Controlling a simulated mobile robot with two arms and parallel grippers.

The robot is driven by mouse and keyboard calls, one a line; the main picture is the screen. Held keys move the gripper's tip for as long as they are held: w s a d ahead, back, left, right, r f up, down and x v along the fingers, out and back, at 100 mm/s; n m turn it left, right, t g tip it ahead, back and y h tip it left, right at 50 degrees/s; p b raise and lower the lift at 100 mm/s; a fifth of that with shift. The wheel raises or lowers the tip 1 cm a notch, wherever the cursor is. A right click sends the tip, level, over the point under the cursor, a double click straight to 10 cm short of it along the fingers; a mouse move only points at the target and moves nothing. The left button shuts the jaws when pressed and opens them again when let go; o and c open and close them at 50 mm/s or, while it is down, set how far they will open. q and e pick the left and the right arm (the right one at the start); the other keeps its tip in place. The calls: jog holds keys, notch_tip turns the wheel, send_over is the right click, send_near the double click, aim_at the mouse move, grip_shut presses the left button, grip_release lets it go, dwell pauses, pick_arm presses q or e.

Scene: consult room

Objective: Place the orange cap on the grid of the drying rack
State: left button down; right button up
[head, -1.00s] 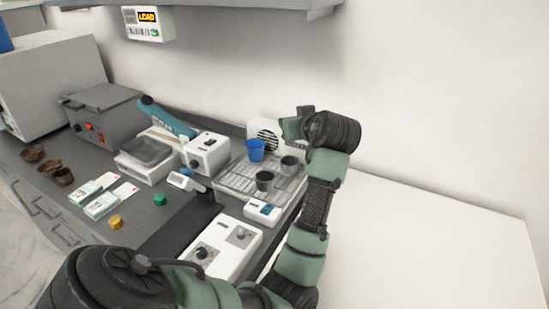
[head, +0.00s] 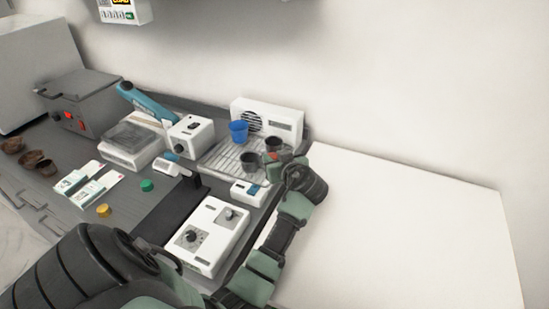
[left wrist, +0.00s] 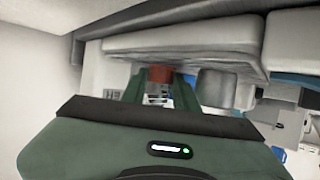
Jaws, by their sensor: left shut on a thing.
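My left gripper (head: 274,160) is shut on the orange cap (head: 271,157), which shows only as a small orange-red patch at the fingertips. In the left wrist view, the cap (left wrist: 160,73) sits between the two green fingers of the gripper (left wrist: 161,88). The drying rack (head: 216,162) is a pale wire grid at the back of the bench. The gripper is over or beside the rack's right edge, close to the dark cups; whether the cap touches the grid cannot be told. My right gripper is not in view.
A blue cup (head: 238,132) and two dark grey cups (head: 249,162) (head: 272,144) stand on the rack. A white vented box (head: 287,123) is behind it. Yellow (head: 103,210) and green (head: 147,185) caps lie on the bench. Some bare grid shows at the rack's left.

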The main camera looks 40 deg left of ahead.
pick_arm(q)
jog(key=shift+f, duration=0.15)
jog(key=shift+f, duration=0.1)
jog(key=shift+f+b, duration=0.15)
jog(key=shift+b, duration=0.15)
jog(key=c, duration=1.1)
grip_release()
jog(key=shift+r, duration=0.2)
